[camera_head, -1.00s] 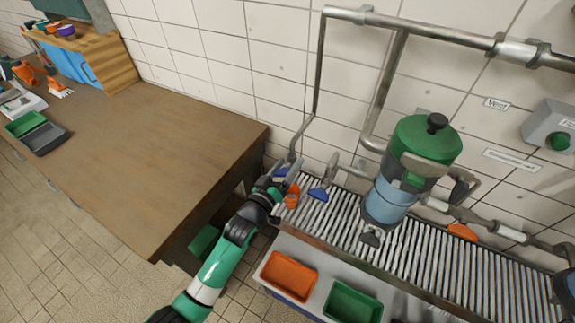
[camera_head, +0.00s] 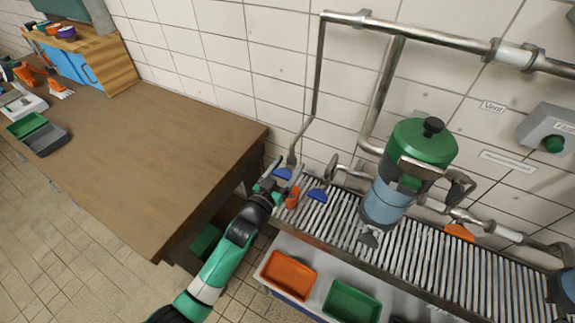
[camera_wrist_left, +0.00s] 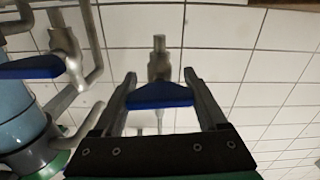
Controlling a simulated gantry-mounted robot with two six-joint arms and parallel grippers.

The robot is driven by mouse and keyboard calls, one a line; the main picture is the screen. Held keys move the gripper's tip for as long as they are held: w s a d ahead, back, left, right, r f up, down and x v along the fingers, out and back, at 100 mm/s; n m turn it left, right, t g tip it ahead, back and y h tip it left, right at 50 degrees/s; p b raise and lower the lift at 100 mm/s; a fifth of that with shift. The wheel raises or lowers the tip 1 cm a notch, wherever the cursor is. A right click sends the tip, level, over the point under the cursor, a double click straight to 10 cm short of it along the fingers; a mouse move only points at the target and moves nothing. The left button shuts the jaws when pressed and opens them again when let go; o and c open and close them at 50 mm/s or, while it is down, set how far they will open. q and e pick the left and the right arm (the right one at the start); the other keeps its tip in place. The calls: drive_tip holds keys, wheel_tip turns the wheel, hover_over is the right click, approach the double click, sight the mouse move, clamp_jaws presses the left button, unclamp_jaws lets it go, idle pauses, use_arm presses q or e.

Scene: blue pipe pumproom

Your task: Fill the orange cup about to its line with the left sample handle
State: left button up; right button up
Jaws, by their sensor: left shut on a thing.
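The orange cup (camera_head: 292,198) stands on the slatted grate at its left end, close to my left gripper. Its line and its contents cannot be made out. My left gripper (camera_head: 284,172) is at the left blue sample handle (camera_head: 282,174), below a thin pipe on the wall. In the left wrist view the blue handle (camera_wrist_left: 160,95) sits between the two fingers, which are shut on it. A metal valve body (camera_wrist_left: 159,62) shows beyond it. Whether liquid is running cannot be told. My right gripper is not in view.
A second blue handle (camera_head: 317,194) is just right of the cup. A green-lidded vessel (camera_head: 425,140) stands further right on the grate (camera_head: 420,245). Orange (camera_head: 288,275) and green (camera_head: 352,302) bins are in front. A wooden table (camera_head: 150,160) is at left.

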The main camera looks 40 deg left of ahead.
use_arm(q)
drive_tip(key=shift+m, duration=0.6)
drive_tip(key=o, duration=1.3)
drive_tip(key=shift+s, duration=0.1)
drive_tip(key=shift+s+d+p, duration=0.15)
drive_tip(key=shift+s+p, duration=0.2)
drive_tip(key=p+v, duration=0.1)
drive_tip(key=v, duration=0.9)
drive_tip(key=shift+s+p, duration=0.35)
drive_tip(key=shift+d, duration=0.1)
